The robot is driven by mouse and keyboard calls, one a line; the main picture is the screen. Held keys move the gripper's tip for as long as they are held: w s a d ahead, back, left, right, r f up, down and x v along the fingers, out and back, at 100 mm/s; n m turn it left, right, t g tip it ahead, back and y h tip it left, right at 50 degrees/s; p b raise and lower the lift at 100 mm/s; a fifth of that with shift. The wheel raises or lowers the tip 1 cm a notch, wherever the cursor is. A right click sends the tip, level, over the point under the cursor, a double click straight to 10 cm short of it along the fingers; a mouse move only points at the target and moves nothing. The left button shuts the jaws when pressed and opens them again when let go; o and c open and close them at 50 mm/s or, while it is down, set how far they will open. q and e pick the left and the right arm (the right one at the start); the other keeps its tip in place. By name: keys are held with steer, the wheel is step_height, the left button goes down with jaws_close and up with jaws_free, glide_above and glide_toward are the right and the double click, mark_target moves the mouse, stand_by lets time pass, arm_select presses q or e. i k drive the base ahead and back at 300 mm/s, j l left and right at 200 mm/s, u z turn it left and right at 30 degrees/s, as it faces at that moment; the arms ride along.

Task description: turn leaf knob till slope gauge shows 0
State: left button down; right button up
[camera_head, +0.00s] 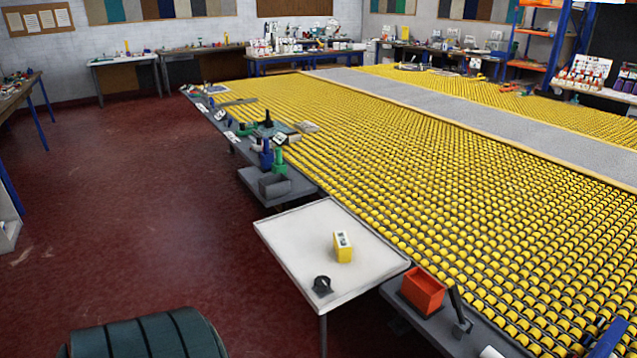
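The pale grey leaf (300,235) is a flat tray-like top at the front edge of the yellow roller table. A small yellow box with a light display on top, apparently the slope gauge (343,248), stands on the leaf right of its middle. Its reading is too small to make out. A black knob (322,286) sits near the leaf's front corner, apart from the gauge. Neither of my grippers shows in the head view.
The yellow roller table (430,180) fills the right side. An orange bin (422,291) stands right of the leaf. A grey shelf (262,187) with green and blue tools lies behind it. A dark green padded thing (145,338) is at bottom left. Red floor (130,210) is open at left.

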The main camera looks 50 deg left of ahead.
mark_target(321, 284)
steer(key=u, duration=1.7)
